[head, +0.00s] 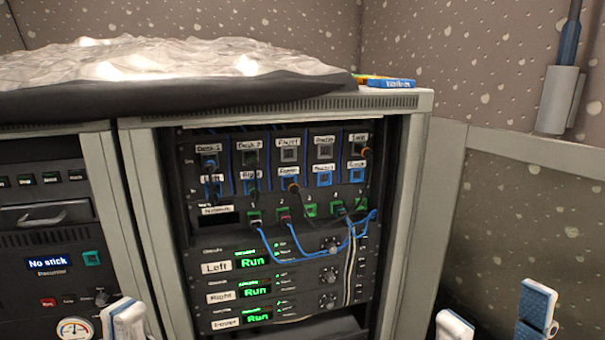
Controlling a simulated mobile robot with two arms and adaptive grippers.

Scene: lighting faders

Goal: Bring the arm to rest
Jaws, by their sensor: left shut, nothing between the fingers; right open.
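My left gripper (124,314) shows at the bottom left, in front of the left cabinet's lower panel. Its white fingertips are together with nothing seen between them. My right gripper (496,318) shows at the bottom right, in front of the wall. Its two fingers stand wide apart, one white and one with blue pads, and the space between them is empty. Neither gripper appears to touch anything. Both arms are mostly below the picture's edge.
An open rack cabinet (418,200) holds a patch panel with blue cables (300,257) and units labelled Left, Right and Foyer, with "Run" displays. The left cabinet shows "No stick" (47,262) and a gauge (75,329). A crumpled sheet (160,58) lies on top.

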